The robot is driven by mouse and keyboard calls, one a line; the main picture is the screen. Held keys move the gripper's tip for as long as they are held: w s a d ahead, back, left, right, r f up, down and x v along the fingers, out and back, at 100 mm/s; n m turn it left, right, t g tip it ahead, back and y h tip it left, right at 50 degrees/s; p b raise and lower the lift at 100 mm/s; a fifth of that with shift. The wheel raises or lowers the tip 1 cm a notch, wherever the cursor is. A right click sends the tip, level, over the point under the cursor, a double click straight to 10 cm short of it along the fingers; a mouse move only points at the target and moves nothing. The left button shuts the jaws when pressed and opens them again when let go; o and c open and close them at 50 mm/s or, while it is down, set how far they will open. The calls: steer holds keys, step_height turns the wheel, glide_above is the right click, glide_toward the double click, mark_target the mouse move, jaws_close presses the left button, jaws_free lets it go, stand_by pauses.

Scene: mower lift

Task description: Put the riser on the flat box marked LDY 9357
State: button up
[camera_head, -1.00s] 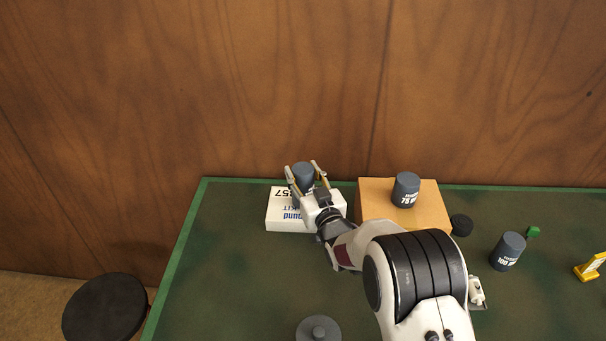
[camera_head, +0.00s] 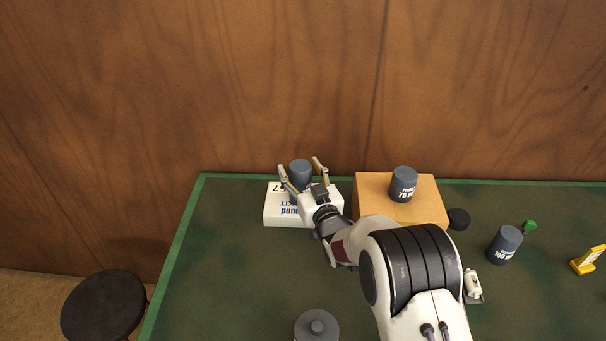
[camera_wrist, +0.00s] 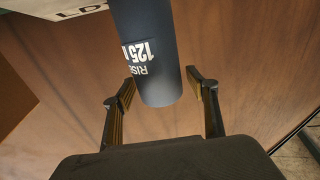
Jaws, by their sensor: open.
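A dark grey cylindrical riser (camera_head: 300,170) stands upright on the white flat box (camera_head: 283,216) at the back of the table. In the wrist view the riser (camera_wrist: 146,45) reads 125, and part of the box's LD lettering shows on the box (camera_wrist: 40,8). My gripper (camera_head: 300,168) is open, with one finger on each side of the riser. In the wrist view the fingers (camera_wrist: 166,88) stand apart from the riser's near end, with gaps on both sides. The gripper hides part of the box and the riser's lower part in the head view.
A cardboard box (camera_head: 435,212) to the right carries a riser marked 75 (camera_head: 403,184). A grey round piece (camera_head: 317,327) lies in front.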

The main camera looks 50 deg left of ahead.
steer(key=shift+r, duration=0.15)
steer(key=v, duration=1.2)
stand_by(0.5)
steer(key=shift+w, duration=0.1)
stand_by(0.6)
